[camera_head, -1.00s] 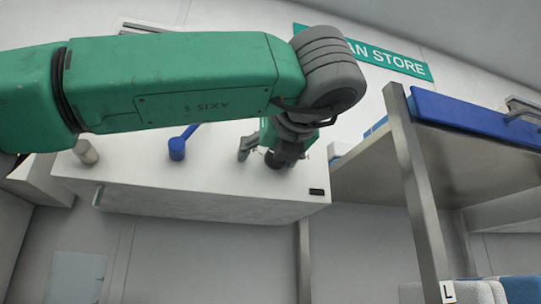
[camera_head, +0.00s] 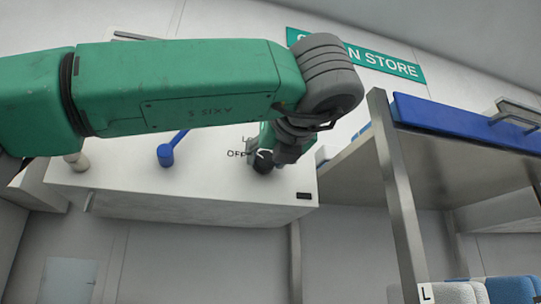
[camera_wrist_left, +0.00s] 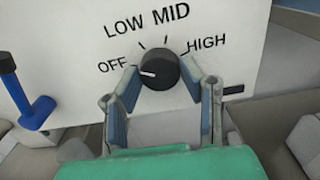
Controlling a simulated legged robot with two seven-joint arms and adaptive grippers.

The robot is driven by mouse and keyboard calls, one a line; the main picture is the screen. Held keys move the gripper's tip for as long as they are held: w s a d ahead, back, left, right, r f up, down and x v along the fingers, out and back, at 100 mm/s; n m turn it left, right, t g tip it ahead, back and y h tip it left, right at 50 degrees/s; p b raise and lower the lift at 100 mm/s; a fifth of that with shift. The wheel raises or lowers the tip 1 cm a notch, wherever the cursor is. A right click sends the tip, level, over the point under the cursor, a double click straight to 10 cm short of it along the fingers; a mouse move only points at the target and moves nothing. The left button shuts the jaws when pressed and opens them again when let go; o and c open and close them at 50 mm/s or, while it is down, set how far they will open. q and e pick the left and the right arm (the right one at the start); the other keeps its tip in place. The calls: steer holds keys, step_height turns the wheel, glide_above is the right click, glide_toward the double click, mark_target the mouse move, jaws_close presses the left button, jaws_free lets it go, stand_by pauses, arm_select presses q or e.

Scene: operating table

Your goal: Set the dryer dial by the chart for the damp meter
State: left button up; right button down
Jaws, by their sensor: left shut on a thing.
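The dryer dial (camera_wrist_left: 158,71) is a round black knob on a white panel, with OFF, LOW, MID and HIGH lettered around it. Its white mark points left, towards OFF. In the head view the dial (camera_head: 263,162) is partly covered by my gripper. My left gripper (camera_wrist_left: 160,78) has a finger on either side of the dial and is shut on it; it also shows in the head view (camera_head: 270,157). My right gripper is not in view. I cannot make out a chart or a damp meter.
A blue lever (camera_head: 166,155) and a beige knob (camera_head: 77,160) stand left of the dial on the white cabinet (camera_head: 200,191). A small black plate (camera_head: 305,196) is at its right corner. A shelf rack with a metal post (camera_head: 398,190) stands close on the right.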

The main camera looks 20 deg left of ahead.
arm_select(q)
steer(key=shift+w+a+f+m, duration=0.1)
steer(key=shift+w+f+m, duration=0.15)
steer(key=shift+m, duration=0.25)
steer(key=m, duration=0.3)
steer(key=shift+p, duration=0.35)
steer(key=m+p, duration=0.1)
steer(key=m, duration=0.4)
steer(key=shift+m+p, duration=0.3)
steer(key=shift+p, duration=0.05)
